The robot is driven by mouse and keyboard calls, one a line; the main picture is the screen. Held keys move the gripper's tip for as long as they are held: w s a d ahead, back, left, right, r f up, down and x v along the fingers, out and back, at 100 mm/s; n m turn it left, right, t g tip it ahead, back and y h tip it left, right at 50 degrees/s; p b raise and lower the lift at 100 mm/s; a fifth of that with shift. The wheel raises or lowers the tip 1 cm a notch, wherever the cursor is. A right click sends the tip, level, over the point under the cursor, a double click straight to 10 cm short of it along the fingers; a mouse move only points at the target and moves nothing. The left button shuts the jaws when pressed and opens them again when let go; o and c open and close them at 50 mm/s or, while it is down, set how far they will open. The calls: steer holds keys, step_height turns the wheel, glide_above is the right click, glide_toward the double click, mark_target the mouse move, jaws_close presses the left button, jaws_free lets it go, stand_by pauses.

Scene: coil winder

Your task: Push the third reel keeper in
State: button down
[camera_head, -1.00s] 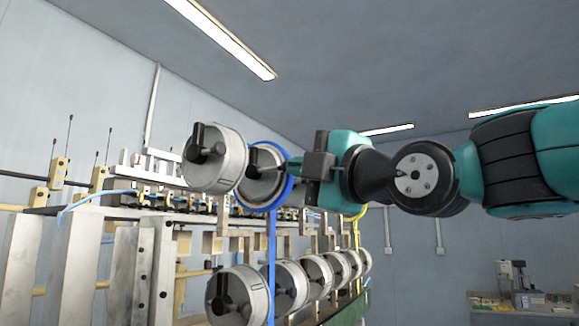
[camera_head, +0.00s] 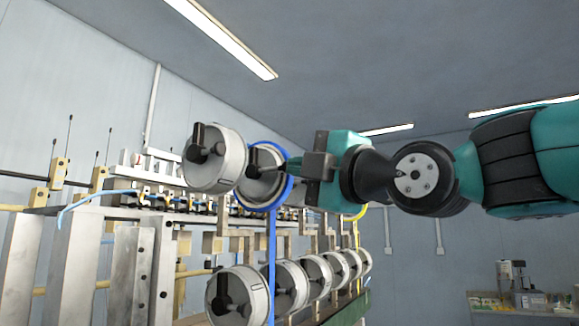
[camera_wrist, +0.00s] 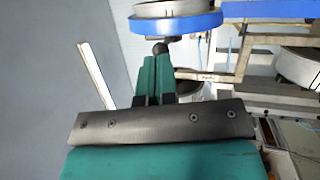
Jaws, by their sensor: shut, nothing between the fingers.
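Metal reels with black keepers on their front faces sit in two rows on the winder. In the head view, the nearest upper reel (camera_head: 228,163) has a black keeper (camera_head: 203,143). The reel beside it has a blue ring (camera_head: 284,190) around it. My gripper (camera_head: 287,167) is shut and empty, its fingertips at the blue-ringed reel's front. In the wrist view, the shut fingers (camera_wrist: 157,62) point at a black rounded knob (camera_wrist: 160,47) below the blue-rimmed reel (camera_wrist: 175,24); I cannot tell if they touch. Upper reels farther along are mostly hidden behind my gripper.
A lower row of reels (camera_head: 238,295) runs away below. A blue upright strip (camera_head: 271,250) stands under the blue-ringed reel. Metal posts (camera_head: 70,260) and thin rods stand at left. A bench with equipment (camera_head: 515,285) is far right.

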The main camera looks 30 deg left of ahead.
steer(key=shift+w+a+p, duration=0.15)
steer(key=shift+a+p, duration=0.15)
steer(key=shift+a, duration=1.1)
steer(key=s+d+b, duration=0.2)
steer(key=d+b, duration=0.5)
steer(key=d, duration=0.2)
steer(key=shift+s+b, duration=0.35)
stand_by(0.3)
steer(key=w+d+f+m+h, duration=0.1)
steer(key=d+f+m+h, duration=0.25)
steer(key=f, duration=0.45)
steer(key=d+f+m+g+h+b, duration=0.1)
steer(key=d+f+m+h, duration=0.15)
steer(key=f+m, duration=0.45)
steer(key=w+d+f+m+h, duration=0.1)
steer(key=d+f+m+h, duration=0.2)
steer(key=f, duration=0.7)
steer(key=s+d+f+m+g+h, duration=0.3)
steer(key=s+d+f+m, duration=0.2)
steer(key=s+d+f, duration=0.3)
steer(key=s+d+f+m+g+h+b, duration=0.1)
steer(key=s+d+f+m+g+h, duration=0.2)
steer(key=f, duration=1.2)
steer(key=s+d+m, duration=0.3)
steer(key=s+d, duration=0.2)
steer(key=d, duration=0.1)
steer(key=shift+d+f+g, duration=0.25)
steer(key=shift+d+g, duration=0.05)
steer(key=shift+g, duration=0.1)
